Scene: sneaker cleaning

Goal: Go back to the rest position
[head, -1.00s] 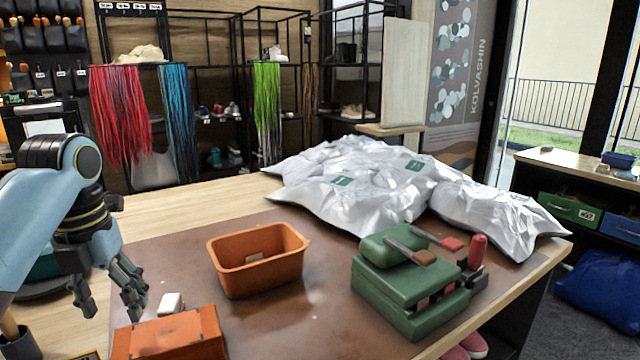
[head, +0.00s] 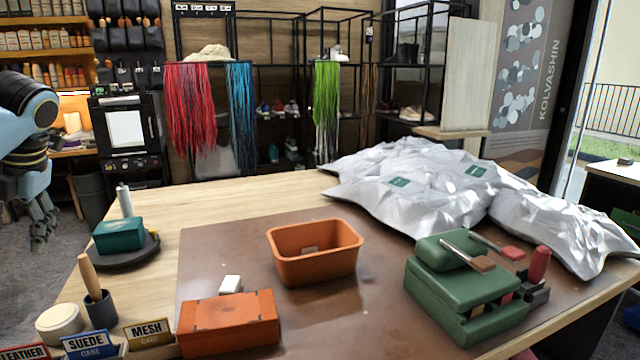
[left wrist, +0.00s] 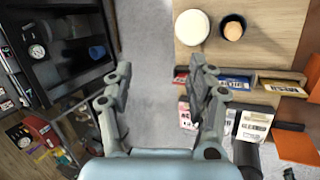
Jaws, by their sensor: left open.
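My left gripper (head: 42,222) hangs at the far left of the head view, beyond the table's left edge and over the floor. In the left wrist view its two fingers (left wrist: 160,92) are spread apart with nothing between them. The table (head: 215,200) lies to the right of it. My right gripper is in neither view.
The table holds an orange tub (head: 315,270), an orange box (head: 228,322), a green block with tools (head: 455,300), silver bags (head: 430,200) and a teal box (head: 119,234). Care signs (head: 150,332) line the front left edge. Grey floor (left wrist: 148,40) lies under the gripper.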

